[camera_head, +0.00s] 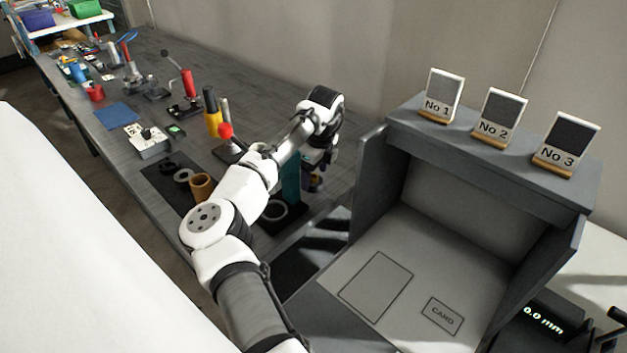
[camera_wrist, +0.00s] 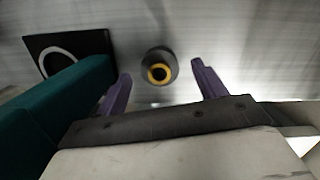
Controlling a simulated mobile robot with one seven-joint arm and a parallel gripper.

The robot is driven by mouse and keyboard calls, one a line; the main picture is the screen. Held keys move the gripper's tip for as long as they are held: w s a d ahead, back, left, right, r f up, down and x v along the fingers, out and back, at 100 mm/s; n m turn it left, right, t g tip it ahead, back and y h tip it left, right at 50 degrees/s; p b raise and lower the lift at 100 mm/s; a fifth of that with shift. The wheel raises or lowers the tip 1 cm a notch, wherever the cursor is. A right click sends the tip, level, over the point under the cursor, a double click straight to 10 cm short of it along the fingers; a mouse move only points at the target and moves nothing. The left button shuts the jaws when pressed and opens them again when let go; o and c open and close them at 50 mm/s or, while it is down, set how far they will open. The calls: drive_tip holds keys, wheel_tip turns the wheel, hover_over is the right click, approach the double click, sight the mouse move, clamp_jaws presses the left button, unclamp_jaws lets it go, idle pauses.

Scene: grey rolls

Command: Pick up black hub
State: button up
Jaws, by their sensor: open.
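In the wrist view a short dark round hub with a yellow inner ring (camera_wrist: 158,55) stands on the grey surface; I take it as the black hub. My gripper (camera_wrist: 161,72) is open, its purple fingers apart on the left and right of the hub. The hub lies in the gap between them as seen from the wrist, and I see no contact. In the head view my gripper (camera_head: 314,184) is low over the right part of the workbench, partly behind my arm. I cannot make out the hub there.
A teal upright block (camera_head: 291,182) stands close left of my gripper; it fills the left of the wrist view (camera_wrist: 60,98). A pale ring (camera_head: 274,211) lies on a black mat nearby. A grey open cabinet (camera_head: 372,175) stands to the right. Several tools crowd the bench (camera_head: 220,75).

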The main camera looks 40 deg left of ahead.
drive_tip(key=shift+a+f, duration=0.15)
drive_tip(key=shift+f, duration=0.75)
drive_tip(key=shift+c, duration=0.3)
drive_tip(key=c, duration=1.2)
drive_tip(key=shift+r, duration=0.1)
